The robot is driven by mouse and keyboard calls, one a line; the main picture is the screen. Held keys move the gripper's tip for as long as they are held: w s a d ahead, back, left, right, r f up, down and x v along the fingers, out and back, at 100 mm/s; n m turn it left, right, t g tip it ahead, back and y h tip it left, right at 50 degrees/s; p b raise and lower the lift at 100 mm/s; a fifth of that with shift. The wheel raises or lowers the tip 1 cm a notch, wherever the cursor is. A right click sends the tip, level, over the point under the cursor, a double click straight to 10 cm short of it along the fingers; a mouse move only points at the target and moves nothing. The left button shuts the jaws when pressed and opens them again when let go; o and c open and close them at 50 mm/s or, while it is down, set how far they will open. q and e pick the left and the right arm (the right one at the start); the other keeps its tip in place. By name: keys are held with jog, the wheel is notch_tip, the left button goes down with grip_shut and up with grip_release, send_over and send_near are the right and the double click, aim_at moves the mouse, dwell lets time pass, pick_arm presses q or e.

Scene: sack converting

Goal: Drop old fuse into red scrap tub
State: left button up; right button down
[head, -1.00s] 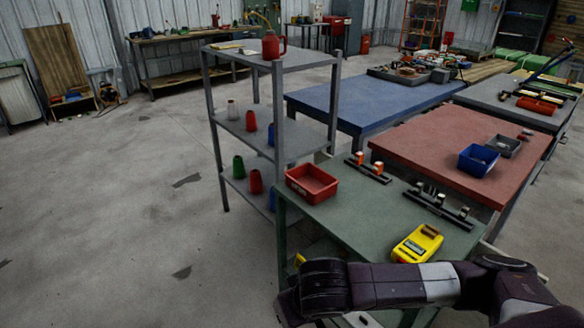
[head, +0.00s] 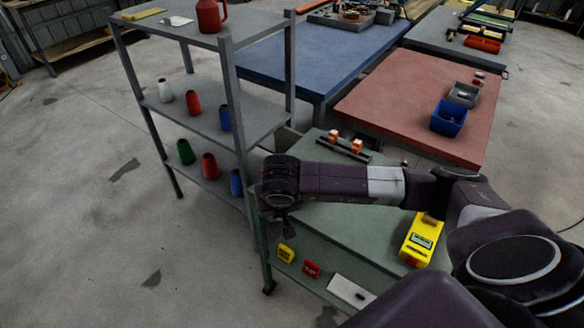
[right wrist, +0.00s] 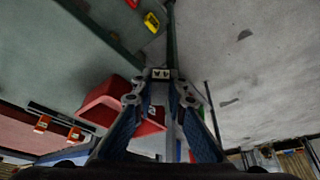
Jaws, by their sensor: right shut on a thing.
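My right gripper (right wrist: 160,78) is shut on a small pale fuse (right wrist: 161,73) marked "4A", held between its fingertips in the right wrist view. In the head view the right gripper (head: 287,224) hangs at the near left corner of the green workbench (head: 330,224); the fuse cannot be made out there. The red scrap tub (right wrist: 104,101) shows in the right wrist view, just left of the fingers and partly behind them. In the head view my right arm hides the tub. My left gripper is not in view.
A grey shelf rack (head: 220,125) with several coloured cones stands left of the bench. A yellow meter (head: 422,240) and a fuse holder rail (head: 343,148) are on the bench top. A yellow block (head: 286,253) and a red block (head: 311,269) lie on its lower shelf.

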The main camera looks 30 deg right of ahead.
jog(key=w+d+r+m+g+h+p, duration=0.1)
jog(key=w+d+r+m+h+p, duration=0.1)
jog(key=w+d+r+m+p, duration=0.75)
jog(key=shift+w+d+f+n+b, duration=0.15)
jog(key=shift+d+f+n+b, duration=0.3)
jog(key=shift+f, duration=0.35)
jog(key=shift+w+d+f+n+b, duration=0.15)
jog(key=shift+d+f+n+b, duration=0.15)
jog(key=shift+d+f+n, duration=0.4)
jog(key=shift+w+d+f+n+b, duration=0.2)
jog(key=shift+d+f+b, duration=0.2)
jog(key=shift+f, duration=0.5)
jog(key=c, duration=1.8)
grip_release()
jog(key=shift+c, duration=0.2)
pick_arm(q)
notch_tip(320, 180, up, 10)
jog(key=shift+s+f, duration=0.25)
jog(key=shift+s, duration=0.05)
pick_arm(e)
jog(key=shift+r, duration=0.15)
jog(key=v, duration=1.1)
jog(key=shift+a+r, duration=0.25)
jog(key=shift+r, duration=0.1)
